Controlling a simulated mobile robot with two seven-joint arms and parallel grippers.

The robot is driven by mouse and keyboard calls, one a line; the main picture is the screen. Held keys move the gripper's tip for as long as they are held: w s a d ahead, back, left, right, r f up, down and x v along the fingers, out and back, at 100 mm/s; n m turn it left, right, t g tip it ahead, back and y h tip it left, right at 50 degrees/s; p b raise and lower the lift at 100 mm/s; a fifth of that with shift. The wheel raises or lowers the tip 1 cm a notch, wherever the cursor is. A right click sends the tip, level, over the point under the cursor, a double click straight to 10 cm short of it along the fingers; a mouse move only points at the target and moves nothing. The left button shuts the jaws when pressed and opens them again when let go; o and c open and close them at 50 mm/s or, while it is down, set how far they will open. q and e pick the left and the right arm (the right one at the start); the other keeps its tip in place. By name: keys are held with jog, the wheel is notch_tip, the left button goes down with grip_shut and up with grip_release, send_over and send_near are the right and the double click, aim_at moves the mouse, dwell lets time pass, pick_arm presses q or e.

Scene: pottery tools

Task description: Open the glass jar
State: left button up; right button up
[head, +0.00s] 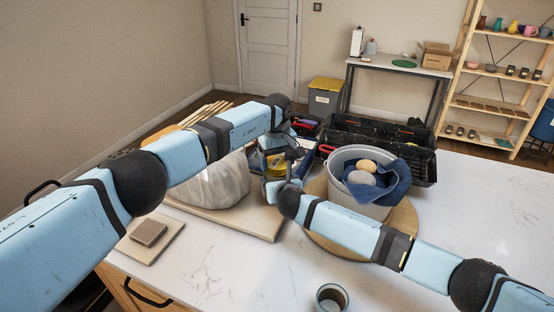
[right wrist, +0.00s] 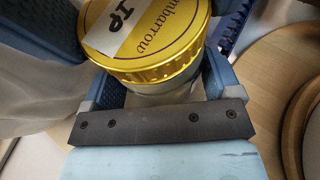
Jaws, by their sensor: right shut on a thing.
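The glass jar (right wrist: 165,93) with its gold lid (right wrist: 146,42) is on; the lid carries a white label and dark lettering. In the head view the lid (head: 276,163) shows small between my two arms, and most of the jar is hidden. My right gripper (right wrist: 163,88) is shut on the jar, with one blue finger on each side below the lid. My left gripper (head: 291,150) is close above and beside the lid in the head view; its fingertips are too small and covered to tell their opening.
A grey bucket (head: 345,167) with a blue cloth (head: 395,181) stands on a round wooden board (head: 318,229) to the right. A bagged clay lump (head: 213,187) lies on a board at left. A black crate (head: 412,152) is behind. A cup (head: 331,298) stands in front.

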pick_arm(q)
jog(key=c, duration=0.3)
jog(key=n, duration=0.5)
jog(key=shift+n, duration=0.3)
jog(key=shift+c, duration=0.2)
jog(key=n, duration=0.4)
jog(key=shift+n, duration=0.3)
